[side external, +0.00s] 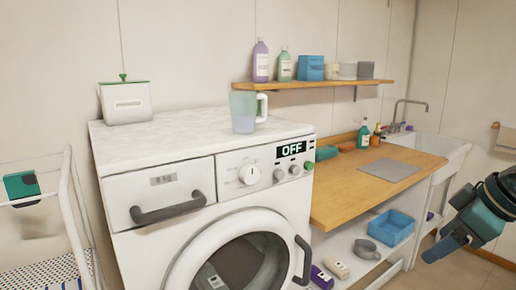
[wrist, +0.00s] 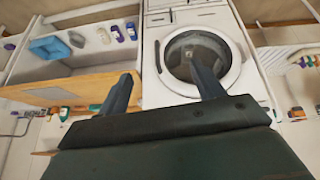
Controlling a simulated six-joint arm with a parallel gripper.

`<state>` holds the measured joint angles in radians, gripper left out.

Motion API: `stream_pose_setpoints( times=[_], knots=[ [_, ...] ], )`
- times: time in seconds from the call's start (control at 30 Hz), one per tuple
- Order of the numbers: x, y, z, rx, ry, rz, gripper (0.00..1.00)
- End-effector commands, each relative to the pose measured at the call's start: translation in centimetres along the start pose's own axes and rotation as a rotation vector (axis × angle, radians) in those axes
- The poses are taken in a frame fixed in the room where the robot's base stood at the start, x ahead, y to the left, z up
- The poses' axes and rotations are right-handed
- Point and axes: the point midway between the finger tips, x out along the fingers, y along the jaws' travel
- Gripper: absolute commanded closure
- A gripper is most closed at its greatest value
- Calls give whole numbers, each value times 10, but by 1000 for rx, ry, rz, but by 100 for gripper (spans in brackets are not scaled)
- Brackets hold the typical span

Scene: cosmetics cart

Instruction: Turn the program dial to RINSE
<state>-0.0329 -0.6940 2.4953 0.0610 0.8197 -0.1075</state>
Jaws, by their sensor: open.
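The program dial (side external: 249,174) is a round white knob on the front panel of the white washing machine (side external: 240,150). A small display (side external: 291,149) to its upper right reads OFF. Tiny marks surround the dial; I cannot read them. My gripper (side external: 432,254) is at the right edge of the side view, far from the dial, beyond the wooden counter. In the wrist view my gripper (wrist: 163,88) has its two fingers spread with nothing between them. That view appears upside down, with the machine's round door (wrist: 197,57) near the right finger. The dial cannot be made out there.
A detergent drawer with a dark handle (side external: 169,207) is left of the dial. A clear jug (side external: 244,112) and a white box (side external: 125,102) stand on the machine. The wooden counter (side external: 340,195) and lower shelf with a blue basket (side external: 390,228) lie between gripper and machine.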

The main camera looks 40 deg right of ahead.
Motion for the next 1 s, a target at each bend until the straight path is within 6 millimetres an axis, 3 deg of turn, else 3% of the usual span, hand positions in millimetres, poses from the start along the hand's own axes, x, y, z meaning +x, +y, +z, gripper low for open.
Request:
stream_pose_setpoints(
  times=[0.27, 0.63, 0.83, 1.0],
  knots=[
    [35, 18, -46, -312, 56, 119, 33],
    [80, 37, -112, -917, 78, 413, 33],
    [98, 34, -147, -1296, 45, 606, 33],
    [110, 19, -175, -1641, -4, 787, 33]
  ],
)
